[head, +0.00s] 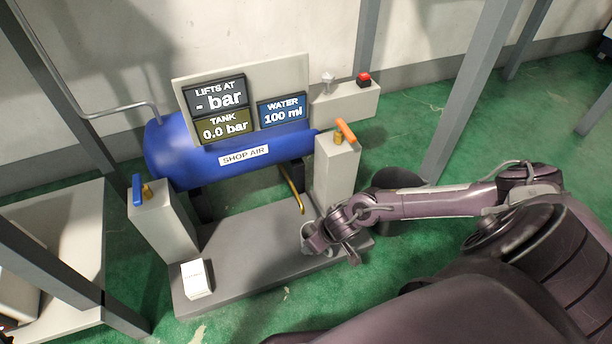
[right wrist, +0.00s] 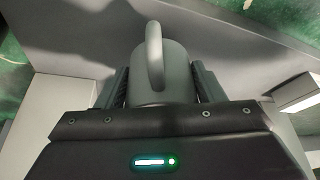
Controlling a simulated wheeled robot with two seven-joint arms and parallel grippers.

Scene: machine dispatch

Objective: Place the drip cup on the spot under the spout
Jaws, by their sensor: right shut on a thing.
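The drip cup (right wrist: 150,75) is a light grey cup with a handle, seen between the two fingers in the right wrist view. In the head view the cup (head: 307,238) shows partly behind my right gripper (head: 333,250). My right gripper is shut on the cup, over the front right part of the grey base plate (head: 240,260). The brass spout (head: 292,190) comes down from the blue tank (head: 225,150) and ends a little above and behind the cup. Whether the cup touches the plate cannot be told. My left gripper is not in view.
A post with an orange-handled valve (head: 345,130) stands behind my right gripper, and a post with a blue-handled valve (head: 137,190) stands at the left. A small white block (head: 196,279) sits on the plate's front left. A red button (head: 364,79) is on a back ledge. The plate's middle is clear.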

